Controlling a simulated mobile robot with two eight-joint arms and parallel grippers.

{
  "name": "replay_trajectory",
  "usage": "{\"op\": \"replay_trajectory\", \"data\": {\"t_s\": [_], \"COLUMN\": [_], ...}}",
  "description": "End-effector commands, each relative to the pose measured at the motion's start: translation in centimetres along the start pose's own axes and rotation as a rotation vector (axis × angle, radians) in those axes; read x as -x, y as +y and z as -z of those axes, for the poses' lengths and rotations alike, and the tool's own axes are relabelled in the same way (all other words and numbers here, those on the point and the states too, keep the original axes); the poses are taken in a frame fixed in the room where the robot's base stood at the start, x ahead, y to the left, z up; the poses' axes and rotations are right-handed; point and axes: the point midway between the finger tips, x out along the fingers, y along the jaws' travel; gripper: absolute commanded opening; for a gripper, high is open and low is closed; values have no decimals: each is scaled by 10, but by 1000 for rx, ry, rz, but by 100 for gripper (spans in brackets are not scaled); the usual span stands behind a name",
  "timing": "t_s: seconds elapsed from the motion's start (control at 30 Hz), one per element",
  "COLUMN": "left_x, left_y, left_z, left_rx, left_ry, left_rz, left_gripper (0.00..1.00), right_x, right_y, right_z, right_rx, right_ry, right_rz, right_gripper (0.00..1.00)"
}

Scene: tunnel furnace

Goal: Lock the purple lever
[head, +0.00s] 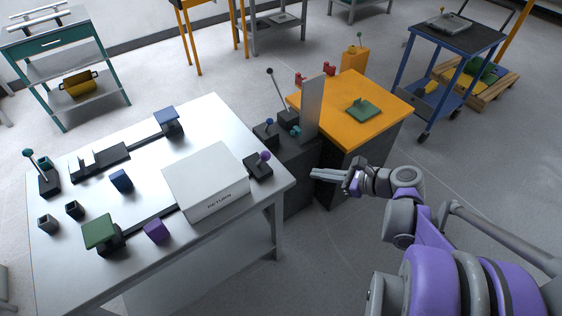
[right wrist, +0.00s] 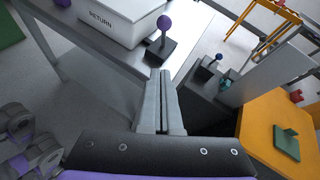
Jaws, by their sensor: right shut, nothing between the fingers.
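The purple lever has a round purple knob (head: 265,155) on a dark base at the right edge of the white table, beside the RETURN box. In the right wrist view its knob (right wrist: 164,22) stands on a short rod above the dark base, beyond my fingertips. My right gripper (head: 314,174) is shut and empty. It is to the right of the lever, past the table edge, and apart from it. In the right wrist view the shut fingers (right wrist: 160,72) point toward the lever base. My left gripper is not in view.
The white RETURN box (head: 207,180) stands left of the lever. A blue-knobbed lever (head: 268,123) and a teal knob (head: 295,131) are on the dark unit behind, near an upright grey panel (head: 313,106). The orange-topped cabinet (head: 385,105) is to the right. Open floor lies in front.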

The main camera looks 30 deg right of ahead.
Motion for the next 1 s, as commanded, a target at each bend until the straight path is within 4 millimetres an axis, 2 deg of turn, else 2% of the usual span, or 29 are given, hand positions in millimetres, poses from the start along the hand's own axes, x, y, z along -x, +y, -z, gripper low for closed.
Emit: {"op": "replay_trajectory", "data": {"t_s": [0.47,0.67,1.0], "left_x": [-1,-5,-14], "left_y": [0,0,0], "left_z": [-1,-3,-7], "left_rx": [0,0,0], "left_ry": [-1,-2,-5], "left_rz": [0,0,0], "left_gripper": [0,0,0], "right_x": [-2,-31,-104], "right_y": [-3,-2,-2], "right_z": [0,0,-1], "right_rx": [-23,-22,-21], "right_ry": [-13,-13,-14], "right_rz": [7,3,3], "right_gripper": [0,0,0]}}
